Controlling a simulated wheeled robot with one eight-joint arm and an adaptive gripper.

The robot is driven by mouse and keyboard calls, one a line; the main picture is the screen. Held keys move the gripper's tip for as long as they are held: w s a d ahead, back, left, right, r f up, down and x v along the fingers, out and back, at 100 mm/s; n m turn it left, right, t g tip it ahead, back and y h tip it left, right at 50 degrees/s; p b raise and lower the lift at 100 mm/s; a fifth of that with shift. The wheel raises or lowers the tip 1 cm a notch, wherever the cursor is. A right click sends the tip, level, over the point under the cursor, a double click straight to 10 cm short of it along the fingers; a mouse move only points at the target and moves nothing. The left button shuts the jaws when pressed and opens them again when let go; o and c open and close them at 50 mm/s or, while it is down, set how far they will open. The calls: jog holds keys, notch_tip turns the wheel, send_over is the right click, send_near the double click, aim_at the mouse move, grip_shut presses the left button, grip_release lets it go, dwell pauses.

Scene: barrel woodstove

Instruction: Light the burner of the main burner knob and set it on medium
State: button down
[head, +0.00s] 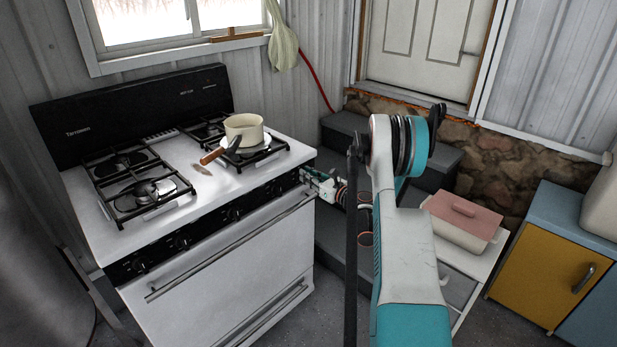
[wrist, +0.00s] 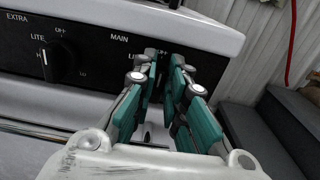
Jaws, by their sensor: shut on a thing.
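The white stove (head: 225,255) with a black back panel stands at the left in the head view. Its dark front control strip carries several black knobs. In the wrist view the label "MAIN" (wrist: 119,38) shows on the strip just left of my fingers. My gripper (wrist: 164,72) has its teal fingers up against the strip there and is shut on the main burner knob, which the fingers almost wholly hide. Its setting cannot be read. In the head view my gripper (head: 305,175) is at the right end of the strip. No flame is visible.
The "EXTRA" knob (wrist: 62,60) is left of my gripper. Grey steps (head: 345,125) and a low table with a lidded dish (head: 462,220) are to the right.

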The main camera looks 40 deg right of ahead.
jog(key=n, duration=0.5)
jog(key=shift+a+f+n, duration=0.1)
jog(key=shift+a+n, duration=0.3)
jog(key=n, duration=0.4)
jog(key=shift+a+f+n, duration=0.25)
jog(key=shift+n, duration=0.15)
dwell(0.3)
jog(key=c, duration=1.6)
grip_release()
jog(key=shift+s, duration=0.1)
jog(key=s, duration=1.2)
jog(key=shift+d, duration=0.45)
